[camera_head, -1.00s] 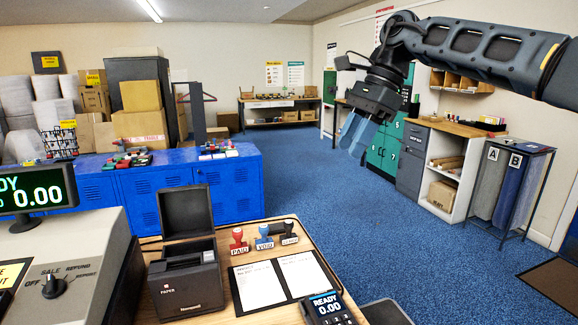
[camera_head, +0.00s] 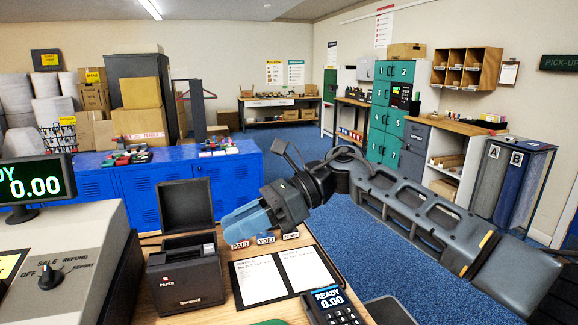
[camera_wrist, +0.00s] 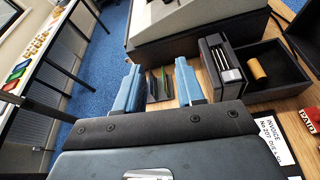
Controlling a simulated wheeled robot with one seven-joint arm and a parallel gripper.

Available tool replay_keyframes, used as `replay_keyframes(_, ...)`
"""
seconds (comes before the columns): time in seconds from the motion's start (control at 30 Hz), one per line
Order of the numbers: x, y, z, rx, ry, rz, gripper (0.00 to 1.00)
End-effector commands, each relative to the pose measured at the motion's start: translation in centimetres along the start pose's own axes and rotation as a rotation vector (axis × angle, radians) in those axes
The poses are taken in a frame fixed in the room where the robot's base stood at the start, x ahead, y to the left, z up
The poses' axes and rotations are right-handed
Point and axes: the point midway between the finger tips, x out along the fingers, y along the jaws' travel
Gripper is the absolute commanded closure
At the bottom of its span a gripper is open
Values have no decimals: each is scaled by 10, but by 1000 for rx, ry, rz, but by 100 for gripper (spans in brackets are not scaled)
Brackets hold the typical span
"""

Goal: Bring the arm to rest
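My arm reaches in from the right in the head view, bent at the wrist. My gripper (camera_head: 234,226) hangs over the counter, beside the open receipt printer (camera_head: 186,272) and in front of the stamps, whose upper parts it hides. In the wrist view, the two blue fingers of my gripper (camera_wrist: 158,78) stand well apart. Nothing is visibly held. Dark and green slim items (camera_wrist: 160,84) show between the fingers and appear to lie beyond them on the counter. Whether the fingers touch anything cannot be told.
A cash register (camera_head: 62,262) stands at the left. Invoice sheets (camera_head: 282,276) and a card terminal (camera_head: 329,306) lie on the wooden counter. Blue cabinets (camera_head: 140,190) stand behind. Open blue floor (camera_head: 350,230) lies to the right, with grey and blue bins (camera_head: 508,187) farther right.

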Motion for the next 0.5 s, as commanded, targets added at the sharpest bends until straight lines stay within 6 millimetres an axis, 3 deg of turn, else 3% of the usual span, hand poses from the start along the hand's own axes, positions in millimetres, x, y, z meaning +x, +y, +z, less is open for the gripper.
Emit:
replay_keyframes(0.03, 18, 8, -4, 30, -74, 18, 62)
replay_keyframes(0.2, 59, 32, 1, 144, -318, 66, 62)
replay_keyframes(0.5, 92, 73, 4, 389, -730, 146, 62)
